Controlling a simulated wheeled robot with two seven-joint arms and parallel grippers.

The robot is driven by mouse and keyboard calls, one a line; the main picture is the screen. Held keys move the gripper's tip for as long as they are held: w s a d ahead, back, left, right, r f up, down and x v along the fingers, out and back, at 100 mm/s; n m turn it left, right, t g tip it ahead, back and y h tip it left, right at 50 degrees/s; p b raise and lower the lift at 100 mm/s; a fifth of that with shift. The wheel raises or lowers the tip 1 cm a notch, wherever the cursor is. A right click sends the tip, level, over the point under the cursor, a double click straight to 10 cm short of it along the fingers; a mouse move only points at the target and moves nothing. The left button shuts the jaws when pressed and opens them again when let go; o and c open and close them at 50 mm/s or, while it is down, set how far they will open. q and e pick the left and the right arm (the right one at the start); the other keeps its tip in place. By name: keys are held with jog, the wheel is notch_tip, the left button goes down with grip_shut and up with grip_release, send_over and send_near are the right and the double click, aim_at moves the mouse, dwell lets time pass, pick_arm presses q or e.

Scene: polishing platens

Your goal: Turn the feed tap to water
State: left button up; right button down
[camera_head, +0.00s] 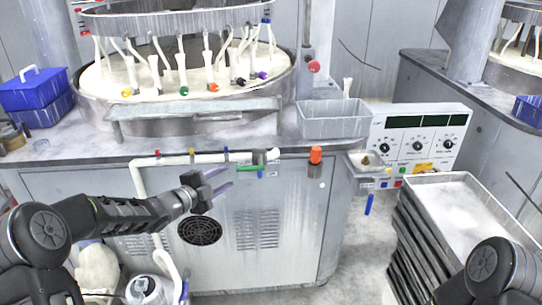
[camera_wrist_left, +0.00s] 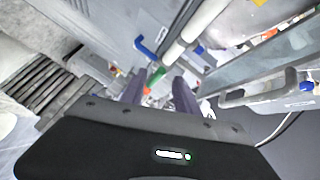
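The feed tap (camera_head: 258,157) sits at the right end of a white pipe (camera_head: 180,158) along the bench front. A green lever (camera_head: 247,168) lies roughly level below it, with small labels (camera_head: 268,175) nearby that are too small to read. My left gripper (camera_head: 232,176) is open just left of the lever, its two fingers pointing right, apparently empty. In the left wrist view, a green piece (camera_wrist_left: 155,77) shows between and beyond the open fingers (camera_wrist_left: 160,88). I cannot tell whether they touch it. My right gripper is out of view.
An orange-capped fitting (camera_head: 315,156) is to the right. The control box (camera_head: 415,145), a grey bin (camera_head: 335,120) and stacked trays (camera_head: 415,235) stand further right. A polishing platen (camera_head: 180,115) is above.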

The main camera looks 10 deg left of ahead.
aim_at(243, 170)
pick_arm(q)
jog(key=m, duration=0.1)
jog(key=d+m, duration=0.1)
jog(key=m+h, duration=0.1)
jog(key=shift+d+r+m, duration=0.25)
jog(key=shift+d+m, duration=0.05)
jog(key=shift+m, duration=0.1)
jog(key=shift+w+d, duration=0.1)
jog(key=p+x, duration=0.1)
jog(key=x, duration=0.6)
jog(key=shift+w+d+f+p, duration=0.15)
jog(key=shift+f+p, duration=0.05)
jog(key=shift+p, duration=0.2)
jog(key=shift+c, duration=0.3)
grip_shut()
dwell(0.6)
